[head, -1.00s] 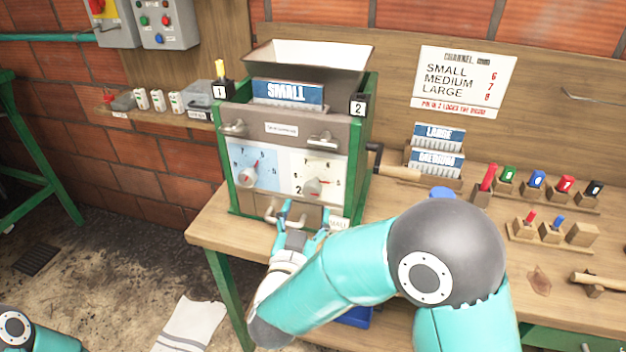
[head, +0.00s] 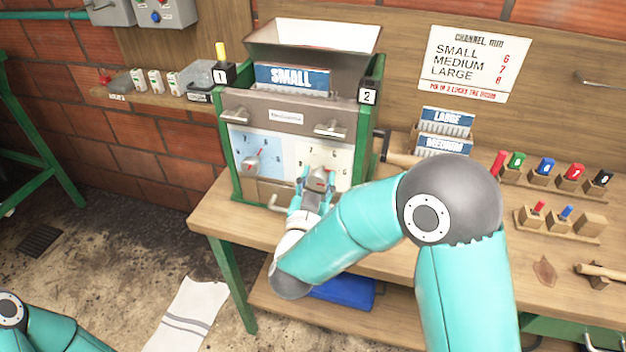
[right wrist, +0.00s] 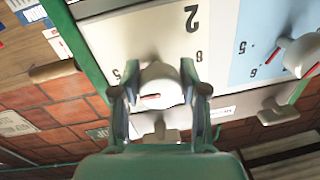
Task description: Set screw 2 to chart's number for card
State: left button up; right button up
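Screw 2's grey knob (right wrist: 160,88) shows in the right wrist view on the white dial (head: 336,158), its red mark pointing left there. The exact dial number is unclear. My right gripper (head: 318,176) is at this knob, one finger on each side; the fingertips appear to touch it. In the right wrist view the gripper (right wrist: 160,85) frames the knob. Screw 1's knob (head: 250,164) is on the blue dial to the left. The blue SMALL card (head: 291,78) stands on the machine. The chart (head: 468,64) reads SMALL 6, MEDIUM 7, LARGE 8. My left gripper is out of view.
Two handles (head: 330,129) stick out above the dials, and a bar handle (head: 278,203) sits below. LARGE (head: 447,118) and MEDIUM (head: 445,144) cards stand to the right. Coloured pegs in wooden blocks (head: 540,181) line the bench's right. A blue bin (head: 343,292) is on the lower shelf.

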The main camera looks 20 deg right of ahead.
jog(key=c, duration=0.5)
jog(key=shift+a, duration=0.2)
jog(key=shift+c, duration=0.2)
jog(key=shift+d, duration=0.15)
jog(key=shift+r+n, duration=0.1)
jog(key=shift+n, duration=0.2)
jog(key=n, duration=0.1)
jog(key=n+p, duration=0.1)
jog(key=n, duration=0.2)
jog(key=shift+r+n+p, duration=0.25)
jog(key=shift+n+p, duration=0.05)
jog(key=shift+p, duration=0.1)
jog(key=n+p, duration=0.1)
jog(key=n, duration=0.2)
jog(key=shift+d+g+p, duration=0.1)
jog(key=shift+g+p, duration=0.3)
jog(key=shift+n+p, duration=0.8)
jog(key=shift+n, duration=0.7)
